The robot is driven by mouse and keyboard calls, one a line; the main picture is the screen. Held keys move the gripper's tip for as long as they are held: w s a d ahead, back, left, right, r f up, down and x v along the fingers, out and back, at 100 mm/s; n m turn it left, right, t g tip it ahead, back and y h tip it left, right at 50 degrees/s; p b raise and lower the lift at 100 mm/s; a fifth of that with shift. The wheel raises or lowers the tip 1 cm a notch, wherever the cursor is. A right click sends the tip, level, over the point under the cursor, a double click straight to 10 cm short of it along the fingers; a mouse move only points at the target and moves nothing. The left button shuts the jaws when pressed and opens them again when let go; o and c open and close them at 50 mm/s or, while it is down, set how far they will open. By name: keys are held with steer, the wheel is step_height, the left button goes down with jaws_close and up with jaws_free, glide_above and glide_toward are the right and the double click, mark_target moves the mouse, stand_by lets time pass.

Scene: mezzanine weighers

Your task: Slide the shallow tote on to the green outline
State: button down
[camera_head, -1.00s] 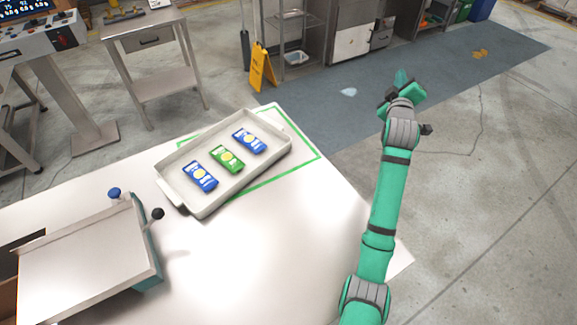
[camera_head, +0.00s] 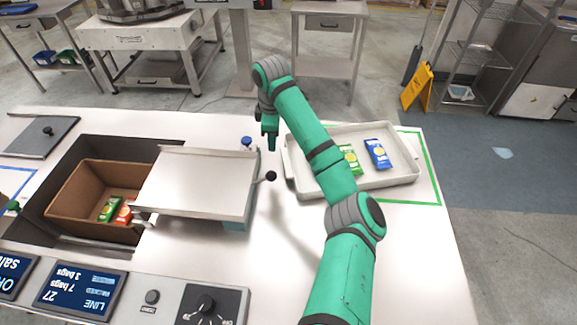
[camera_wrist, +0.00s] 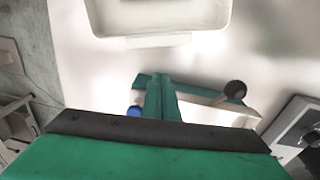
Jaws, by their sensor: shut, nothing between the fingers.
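The shallow tote (camera_head: 388,179) is a pale, low-walled tray on the white table. Its right part lies inside the green outline (camera_head: 431,168), and its left part sticks out past it. A blue packet (camera_head: 377,154) and a partly covered green packet (camera_head: 350,158) lie in it; my arm hides part of its middle. My gripper (camera_head: 270,143) is shut and empty, pointing down just left of the tote's left end. In the wrist view the closed fingers (camera_wrist: 158,94) are apart from the tote's near end wall (camera_wrist: 158,41).
A flat steel platform (camera_head: 198,183) with a black knob (camera_head: 271,176) and a blue knob (camera_head: 246,142) stands left of the tote. A brown box (camera_head: 77,190) with packets sits in a recess further left. The table is clear in front of the tote.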

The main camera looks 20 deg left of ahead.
steer(key=shift+n+g+h, duration=0.3)
steer(key=f, duration=0.3)
steer(key=s+f, duration=0.1)
steer(key=f, duration=0.2)
steer(key=s+a+f, duration=0.1)
steer(key=f, duration=0.2)
steer(key=shift+f, duration=0.4)
steer(key=d, duration=0.1)
steer(key=w+d, duration=0.1)
steer(key=shift+d+f, duration=0.1)
steer(key=shift+d, duration=0.3)
steer(key=shift+w+d, duration=0.1)
steer(key=shift+d, duration=0.35)
